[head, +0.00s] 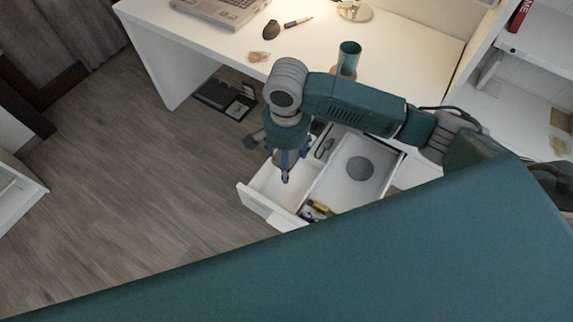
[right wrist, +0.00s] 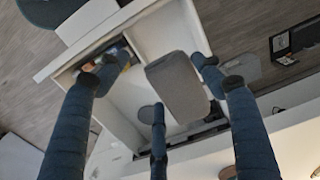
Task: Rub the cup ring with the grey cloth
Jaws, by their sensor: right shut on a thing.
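My right gripper (head: 286,176) hangs over the front part of the open drawer, pointing down. In the right wrist view its fingers (right wrist: 160,95) are around a grey, rounded, block-like piece, which I take as the grey cloth (right wrist: 178,86). The cloth is hard to make out in the head view, behind the fingers. A light brown mark, likely the cup ring (head: 258,57), is on the white desk top near its front edge, well beyond the gripper. My left gripper is in neither view.
The open drawer (head: 262,206) has divided compartments with a round grey disc (head: 360,168), glasses (head: 324,148) and batteries (head: 320,207). On the desk are a laptop (head: 228,12), a dark mouse (head: 271,30), a pen (head: 298,22), a teal cup (head: 348,58) and a lamp base (head: 355,11).

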